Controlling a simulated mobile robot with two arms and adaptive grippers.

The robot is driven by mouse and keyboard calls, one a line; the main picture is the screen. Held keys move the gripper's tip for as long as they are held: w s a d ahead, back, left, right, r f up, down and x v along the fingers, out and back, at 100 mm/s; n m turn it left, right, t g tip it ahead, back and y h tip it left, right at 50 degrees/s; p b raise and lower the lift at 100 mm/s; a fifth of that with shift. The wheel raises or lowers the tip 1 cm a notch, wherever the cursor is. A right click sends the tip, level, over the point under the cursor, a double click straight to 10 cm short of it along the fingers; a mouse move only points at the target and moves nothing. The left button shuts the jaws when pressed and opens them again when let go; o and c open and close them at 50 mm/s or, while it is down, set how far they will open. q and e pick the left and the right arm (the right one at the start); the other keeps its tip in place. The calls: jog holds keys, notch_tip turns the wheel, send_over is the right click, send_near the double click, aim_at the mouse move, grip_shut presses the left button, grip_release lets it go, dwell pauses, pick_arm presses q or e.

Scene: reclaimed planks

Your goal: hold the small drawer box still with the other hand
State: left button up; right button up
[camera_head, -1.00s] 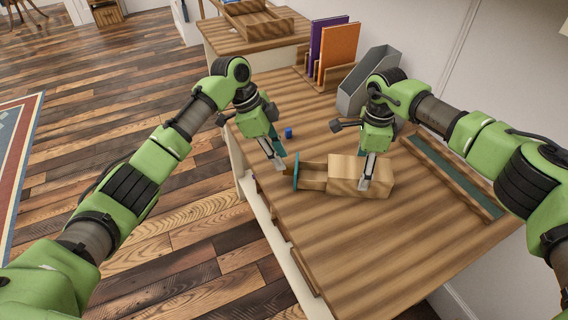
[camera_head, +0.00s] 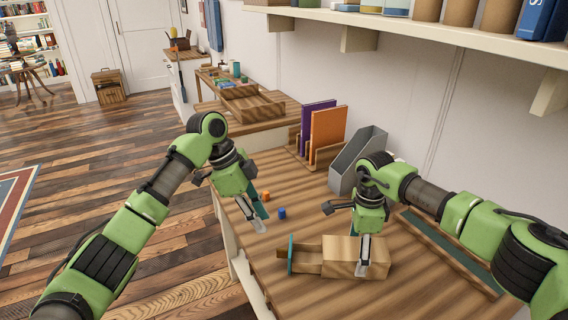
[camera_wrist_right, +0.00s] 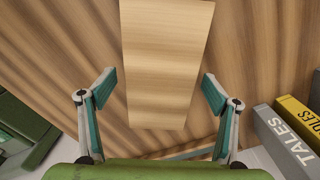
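The small wooden drawer box (camera_head: 342,249) lies on the desk. Its drawer (camera_head: 308,260) is pulled out to the left and has a teal front (camera_head: 291,255). My right gripper (camera_head: 363,255) is over the box body. In the right wrist view, the open fingers (camera_wrist_right: 160,90) are on either side of the box (camera_wrist_right: 160,45), with a gap showing at each side. My left gripper (camera_head: 258,217) is open and empty, above the desk to the upper left of the drawer front and apart from it.
An orange cube (camera_head: 266,195) and a blue cube (camera_head: 282,213) lie near my left gripper. A grey file holder (camera_head: 355,158) and upright purple and orange folders (camera_head: 327,128) stand behind. A long tray (camera_head: 450,250) lies right of the box.

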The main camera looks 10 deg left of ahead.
dwell(0.3)
notch_tip(320, 180, up, 7)
jog(key=p, duration=0.3)
jog(key=shift+p, duration=0.4)
jog(key=o, duration=0.4)
jog(key=shift+r, duration=0.1)
